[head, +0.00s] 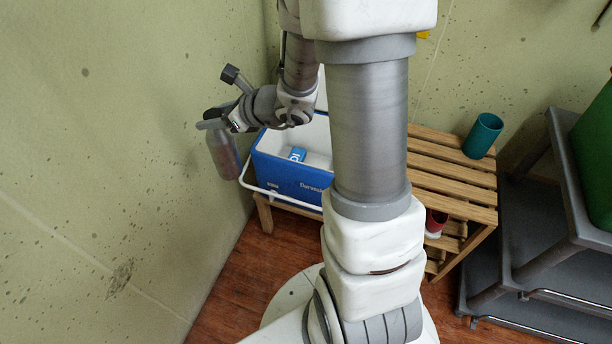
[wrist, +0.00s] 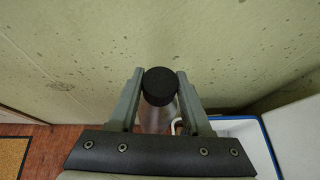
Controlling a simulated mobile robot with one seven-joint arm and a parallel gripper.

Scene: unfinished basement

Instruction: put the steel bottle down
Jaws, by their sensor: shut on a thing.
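The steel bottle (head: 224,158) hangs upright from my gripper (head: 212,124) in the head view, to the left of the blue cooler and close to the wall. In the wrist view, its black cap (wrist: 160,86) sits between the two fingers of my gripper (wrist: 160,92), with part of the steel body (wrist: 157,118) below it. The gripper is shut on the bottle near its top. The bottle's lower end is in the air in the head view, with nothing seen under it but the wall and floor behind.
An open blue cooler (head: 287,176) with a pale handle and a blue-white item (head: 297,154) inside stands on a slatted wooden bench (head: 440,170). A teal cup (head: 483,135) and a red cup (head: 436,222) are there too. A grey shelf cart (head: 540,250) stands right. Bare wooden floor (head: 240,275) shows in front.

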